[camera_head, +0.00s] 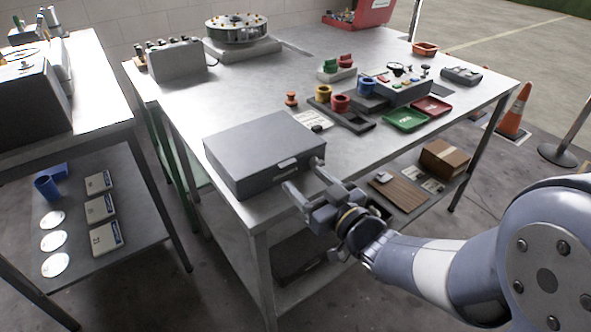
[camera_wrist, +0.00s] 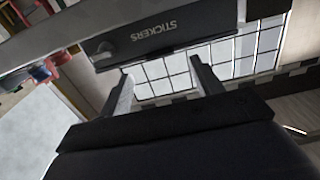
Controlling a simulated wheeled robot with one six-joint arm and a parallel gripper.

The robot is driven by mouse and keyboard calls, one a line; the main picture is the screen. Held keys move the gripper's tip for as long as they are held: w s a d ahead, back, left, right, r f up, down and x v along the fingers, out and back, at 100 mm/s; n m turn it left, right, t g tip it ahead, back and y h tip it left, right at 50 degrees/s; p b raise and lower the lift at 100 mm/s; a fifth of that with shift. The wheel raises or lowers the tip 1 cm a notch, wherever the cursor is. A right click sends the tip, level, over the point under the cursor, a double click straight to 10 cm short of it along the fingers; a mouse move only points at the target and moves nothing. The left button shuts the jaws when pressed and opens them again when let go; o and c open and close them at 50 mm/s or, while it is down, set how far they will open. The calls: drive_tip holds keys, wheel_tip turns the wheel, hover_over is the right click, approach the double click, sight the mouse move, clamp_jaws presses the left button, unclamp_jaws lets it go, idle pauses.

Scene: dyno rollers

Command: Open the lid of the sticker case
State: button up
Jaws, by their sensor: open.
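The sticker case (camera_head: 258,143) is a flat grey box on the near left corner of the metal table. Its lid is shut. A small light handle or label (camera_head: 287,163) shows on its front side. In the wrist view, a dark strip on the case with the word STICKERS (camera_wrist: 150,40) appears upside down. My gripper (camera_head: 304,177) is open and empty, just in front of the case's front side near its right corner. In the wrist view my gripper (camera_wrist: 164,84) has its two fingers apart below the STICKERS strip. I cannot tell whether a fingertip touches the case.
A small orange knob (camera_head: 291,99) and a white card (camera_head: 312,120) lie behind the case. Coloured cups, a green tray (camera_head: 405,119) and a red tray (camera_head: 432,106) stand farther right. A grey machine (camera_head: 175,59) stands at the back left.

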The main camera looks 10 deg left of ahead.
sight(289, 165)
drive_tip(key=x, duration=0.5)
drive_tip(key=shift+w+a, duration=0.15)
drive_tip(key=shift+c, duration=0.5)
clamp_jaws()
drive_tip(key=shift+r, duration=0.15)
